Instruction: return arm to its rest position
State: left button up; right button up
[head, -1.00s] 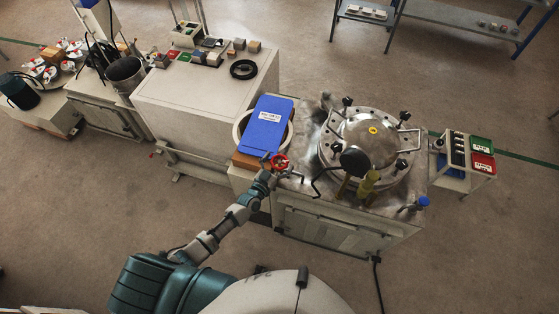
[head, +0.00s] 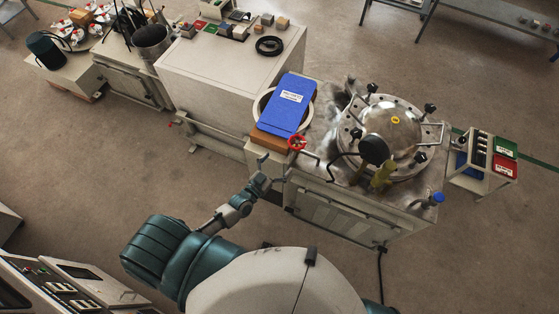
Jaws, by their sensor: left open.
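My right arm and gripper are not in view.
A round bolted metal vessel (head: 391,135) stands on the workbench, with a blue binder (head: 282,104) at its left. A white cabinet (head: 229,80) adjoins at the left. A control console (head: 70,292) stands at lower left. Floor left of my arm is clear.

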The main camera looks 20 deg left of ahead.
pick_arm(q)
jog(key=shift+f, duration=0.1)
jog(key=s+a+f+g+y, duration=0.2)
jog(key=s+f+g, duration=0.3)
jog(key=f, duration=0.9)
jog(key=s+a+f+g+y, duration=0.1)
jog(key=s+a+f+g, duration=0.15)
jog(key=s+f, duration=0.85)
jog(key=s+f+g+y, duration=0.1)
jog(key=s+f+g, duration=0.3)
jog(key=s+f, duration=0.4)
jog(key=s+f+g+y, duration=0.1)
jog(key=s+f+g, duration=0.4)
jog(key=s, duration=1.2)
notch_tip(320, 180, down, 5)
jog(key=shift+s+r+n, duration=0.2)
jog(key=shift+s+n, duration=0.15)
jog(key=shift+n, duration=0.05)
